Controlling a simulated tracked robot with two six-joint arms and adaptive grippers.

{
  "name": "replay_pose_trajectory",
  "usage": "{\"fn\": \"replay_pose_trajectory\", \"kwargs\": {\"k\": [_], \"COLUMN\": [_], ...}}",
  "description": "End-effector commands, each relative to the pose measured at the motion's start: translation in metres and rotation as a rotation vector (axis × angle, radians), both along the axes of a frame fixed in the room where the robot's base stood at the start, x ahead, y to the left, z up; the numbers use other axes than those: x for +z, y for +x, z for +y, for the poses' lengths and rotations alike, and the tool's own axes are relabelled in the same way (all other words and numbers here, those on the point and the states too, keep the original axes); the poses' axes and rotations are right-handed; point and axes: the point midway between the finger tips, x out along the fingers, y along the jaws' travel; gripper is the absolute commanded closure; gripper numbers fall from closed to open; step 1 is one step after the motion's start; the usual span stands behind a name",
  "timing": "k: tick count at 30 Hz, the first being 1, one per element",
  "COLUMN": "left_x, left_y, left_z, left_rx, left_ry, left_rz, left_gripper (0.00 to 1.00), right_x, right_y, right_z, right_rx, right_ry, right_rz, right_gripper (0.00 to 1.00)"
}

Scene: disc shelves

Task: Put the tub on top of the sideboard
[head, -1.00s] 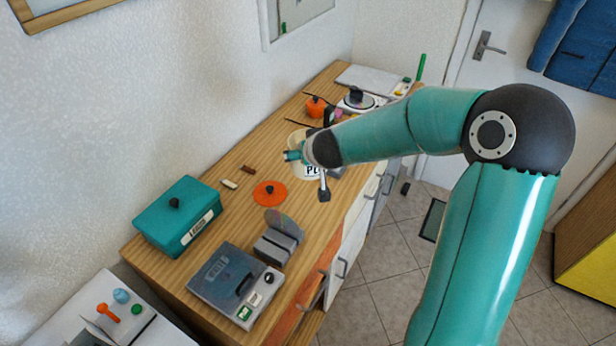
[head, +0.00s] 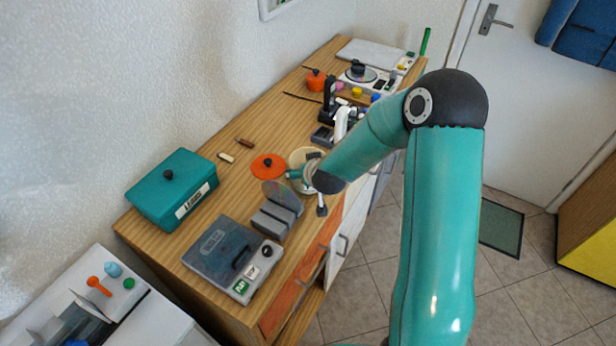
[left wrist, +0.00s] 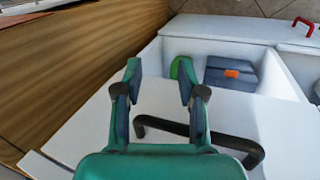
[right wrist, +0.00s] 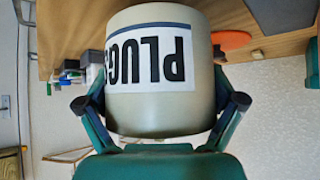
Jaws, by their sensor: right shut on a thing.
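The cream tub (right wrist: 160,110), marked "PLUGS", fills the middle of the right wrist view, upside down there. My right gripper (right wrist: 163,112) is shut on it, one finger on each side. In the head view the tub (head: 298,159) shows at the front side of the wooden sideboard (head: 228,190), partly hidden by my right gripper (head: 302,176). I cannot tell whether its base touches the sideboard top. My left gripper (left wrist: 160,85) is open and empty above a white drawer front with a dark handle (left wrist: 198,138); it is not seen in the head view.
Near the tub are an orange disc with a black knob (head: 268,167) and grey upright holders (head: 276,211). A teal box (head: 172,188) and a grey machine (head: 232,258) stand nearer. An open white drawer (left wrist: 285,78) holds a grey box (left wrist: 231,73).

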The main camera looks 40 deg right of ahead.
Motion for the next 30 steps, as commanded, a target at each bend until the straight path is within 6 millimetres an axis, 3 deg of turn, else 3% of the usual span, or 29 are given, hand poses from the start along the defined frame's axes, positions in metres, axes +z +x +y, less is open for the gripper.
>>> {"fn": "replay_pose_trajectory", "kwargs": {"k": [4,15,16,17,30], "left_x": [-0.003,-0.006,-0.005,-0.004,-0.002], "left_y": [0.000,0.000,0.000,0.000,0.000], "left_z": [0.000,0.000,0.000,0.000,0.000], "left_rx": [0.000,0.000,0.000,0.000,0.000], "left_ry": [0.000,0.000,0.000,0.000,0.000], "left_rz": [0.000,0.000,0.000,0.000,0.000], "left_gripper": [0.60,0.60,0.60,0.60,0.60], "right_x": [-0.019,-0.023,-0.023,-0.022,-0.018], "right_y": [0.000,0.000,-0.001,-0.001,-0.002], "right_z": [0.000,-0.001,0.000,0.000,0.000], "right_rx": [0.001,-0.001,-0.001,-0.001,-0.001], "right_ry": [0.000,0.000,0.001,0.001,0.000], "right_rz": [0.001,-0.001,0.000,0.000,-0.001], "right_gripper": [0.50,0.50,0.04,0.00,0.00]}}
